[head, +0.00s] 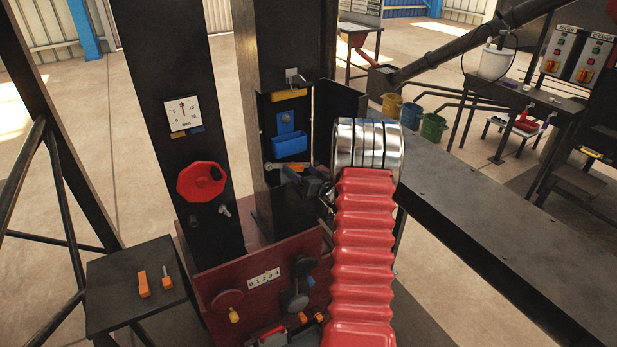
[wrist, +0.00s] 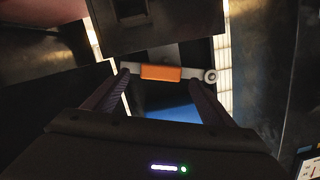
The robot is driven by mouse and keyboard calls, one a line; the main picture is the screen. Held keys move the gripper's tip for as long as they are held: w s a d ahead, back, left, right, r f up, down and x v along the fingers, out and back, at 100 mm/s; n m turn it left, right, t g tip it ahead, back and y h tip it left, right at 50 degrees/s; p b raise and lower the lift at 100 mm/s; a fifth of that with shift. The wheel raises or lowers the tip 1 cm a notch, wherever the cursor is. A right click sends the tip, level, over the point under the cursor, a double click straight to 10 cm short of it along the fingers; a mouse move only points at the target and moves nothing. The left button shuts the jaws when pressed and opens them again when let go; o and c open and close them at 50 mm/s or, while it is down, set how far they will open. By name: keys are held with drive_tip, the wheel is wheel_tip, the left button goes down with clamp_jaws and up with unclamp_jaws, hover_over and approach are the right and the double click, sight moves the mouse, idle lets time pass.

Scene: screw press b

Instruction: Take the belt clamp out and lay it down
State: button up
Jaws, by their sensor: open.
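The belt clamp looks to be a short bar with an orange middle and grey ends, the right one a round eye. In the wrist view the clamp (wrist: 160,72) lies crosswise just beyond my fingertips. My gripper (wrist: 162,84) is open, one finger towards each end of the bar; no grip shows, and I cannot tell if they touch. In the head view the clamp (head: 296,167) is a small orange and grey piece inside the dark open cabinet (head: 255,130), below a blue bin. There my gripper (head: 306,180) is partly hidden by my arm.
A blue bin (head: 290,145) and a blue tag hang above the clamp, close to my gripper. An open door (head: 341,98) stands right of the cabinet. A small black side table (head: 115,290) at lower left holds two orange tools and has bare room around them.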

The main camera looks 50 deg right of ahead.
drive_tip(key=shift+x, duration=1.25)
drive_tip(key=shift+c, duration=0.2)
drive_tip(key=c, duration=1.2)
